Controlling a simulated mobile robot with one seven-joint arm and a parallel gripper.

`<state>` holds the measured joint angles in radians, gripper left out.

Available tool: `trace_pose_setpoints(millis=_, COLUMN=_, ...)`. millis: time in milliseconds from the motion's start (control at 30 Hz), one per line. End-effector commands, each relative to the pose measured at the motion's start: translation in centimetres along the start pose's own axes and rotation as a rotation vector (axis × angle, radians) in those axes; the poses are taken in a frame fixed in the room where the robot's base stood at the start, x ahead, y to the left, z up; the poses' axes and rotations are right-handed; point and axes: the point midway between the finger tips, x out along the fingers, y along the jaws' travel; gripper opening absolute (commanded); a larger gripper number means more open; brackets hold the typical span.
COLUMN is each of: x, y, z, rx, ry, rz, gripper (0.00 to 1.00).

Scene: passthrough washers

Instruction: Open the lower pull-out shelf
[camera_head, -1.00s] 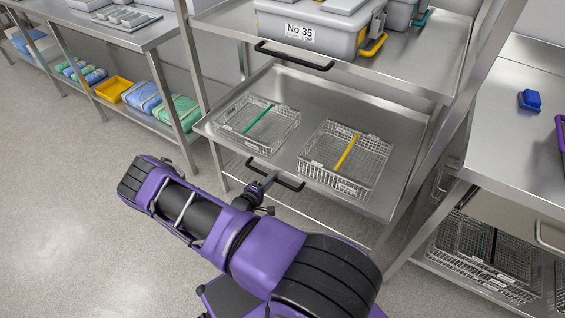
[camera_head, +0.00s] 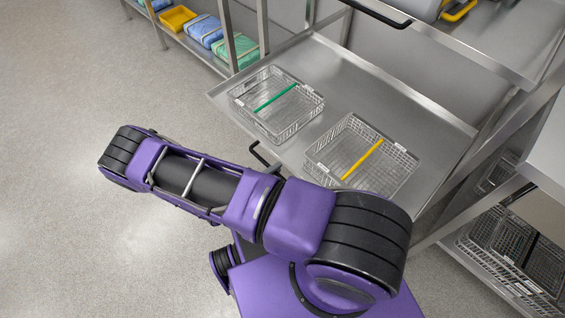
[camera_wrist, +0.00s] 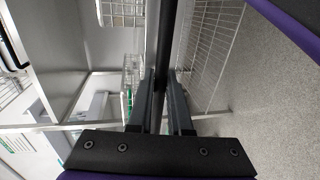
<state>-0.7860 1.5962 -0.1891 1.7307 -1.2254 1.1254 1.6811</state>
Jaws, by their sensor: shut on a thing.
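The lower pull-out shelf (camera_head: 345,75) is a steel tray standing well out from the rack's front. It carries a wire basket with a green bar (camera_head: 290,118) and a wire basket with a yellow bar (camera_head: 330,150). Its black handle (camera_head: 258,153) shows only in part at the front edge; my arm hides the rest. In the wrist view the handle (camera_wrist: 167,35) is a dark bar running up between the fingers. My gripper (camera_wrist: 160,88) is shut on this bar. In the head view my purple arm hides the gripper.
An upper shelf with its own black handle (camera_head: 378,13) is above the lower one. A steel table (camera_head: 550,150) with wire baskets below it stands close on the right. Shelving with a yellow bin (camera_head: 177,17) and wrapped packs is at the back left. The floor (camera_head: 60,90) on the left is clear.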

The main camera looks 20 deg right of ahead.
Motion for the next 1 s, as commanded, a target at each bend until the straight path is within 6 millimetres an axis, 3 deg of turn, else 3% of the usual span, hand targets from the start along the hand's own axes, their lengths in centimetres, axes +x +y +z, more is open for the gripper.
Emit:
trace_pose_setpoints(millis=500, x=-0.78, y=-0.11, z=-0.08, rx=0.002, ry=0.001, rz=0.000, gripper=0.00)
trace_pose_setpoints(millis=533, x=-0.77, y=-0.11, z=-0.08, rx=0.002, ry=0.001, rz=0.000, gripper=0.21)
trace_pose_setpoints(millis=667, x=-0.76, y=-0.12, z=-0.08, rx=0.002, ry=0.001, rz=0.000, gripper=0.44)
trace_pose_setpoints(millis=1000, x=-0.90, y=-0.14, z=-0.06, rx=0.001, ry=0.001, rz=0.000, gripper=0.47)
